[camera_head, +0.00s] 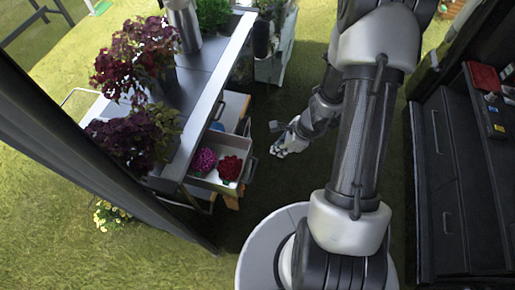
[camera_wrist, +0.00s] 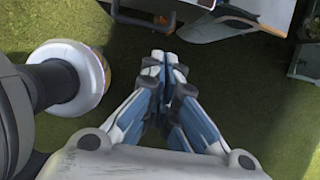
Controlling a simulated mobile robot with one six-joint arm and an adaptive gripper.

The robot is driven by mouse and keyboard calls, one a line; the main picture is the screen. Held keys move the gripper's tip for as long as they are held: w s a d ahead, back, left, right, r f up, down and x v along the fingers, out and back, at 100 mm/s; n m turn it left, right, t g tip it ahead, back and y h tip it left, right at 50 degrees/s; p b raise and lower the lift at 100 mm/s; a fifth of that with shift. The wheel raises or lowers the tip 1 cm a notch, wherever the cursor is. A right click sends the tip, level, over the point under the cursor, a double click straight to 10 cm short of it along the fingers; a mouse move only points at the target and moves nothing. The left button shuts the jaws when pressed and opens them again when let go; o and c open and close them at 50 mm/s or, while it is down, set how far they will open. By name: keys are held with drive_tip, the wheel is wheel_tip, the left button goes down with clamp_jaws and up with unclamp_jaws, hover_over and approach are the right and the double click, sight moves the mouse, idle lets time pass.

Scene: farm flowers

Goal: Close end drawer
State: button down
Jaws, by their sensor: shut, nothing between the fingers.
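The end drawer (camera_head: 218,178) is a light box at the near end of the flower cart (camera_head: 190,125). It stands pulled out, with a dark handle (camera_head: 251,170) on its right side. A magenta flower (camera_head: 204,160) and a red flower (camera_head: 230,167) are in it. My gripper (camera_head: 276,146) is just right of the drawer, above the grass and apart from the handle. Its fingers are together and empty, as the wrist view (camera_wrist: 165,58) also shows. Part of the cart or its drawers shows at the top of the wrist view, cut off by the edge.
Dark-leaved potted plants (camera_head: 135,60) and a metal can (camera_head: 184,25) stand on the cart. A black cabinet (camera_head: 445,190) with drawers is on the right. A dark post (camera_head: 90,150) crosses the left side.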

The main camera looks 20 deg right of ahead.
sight(257, 162)
drive_tip(key=w+a+f+b, duration=0.1)
drive_tip(key=a+f, duration=0.1)
drive_tip(key=f, duration=0.1)
drive_tip(key=w+a+f+b, duration=0.2)
drive_tip(key=f, duration=0.1)
drive_tip(key=w+a+f+b, duration=0.1)
drive_tip(key=a+f+b, duration=0.1)
drive_tip(key=f, duration=0.1)
drive_tip(key=shift+w+a+f, duration=0.1)
drive_tip(key=shift+w+f, duration=0.05)
drive_tip(key=shift+f, duration=0.15)
drive_tip(key=w+a+p, duration=0.1)
drive_tip(key=w+a, duration=0.2)
drive_tip(key=a, duration=0.1)
drive_tip(key=w+a+p, duration=0.1)
drive_tip(key=w+a, duration=0.2)
drive_tip(key=a, duration=0.1)
drive_tip(key=w+a+p, duration=0.1)
drive_tip(key=w+a, duration=0.2)
drive_tip(key=a, duration=0.2)
drive_tip(key=shift+w+r+p, duration=0.1)
drive_tip(key=shift+w+p, duration=0.1)
drive_tip(key=shift+p, duration=0.2)
drive_tip(key=shift+w+a, duration=0.45)
drive_tip(key=shift+a, duration=0.1)
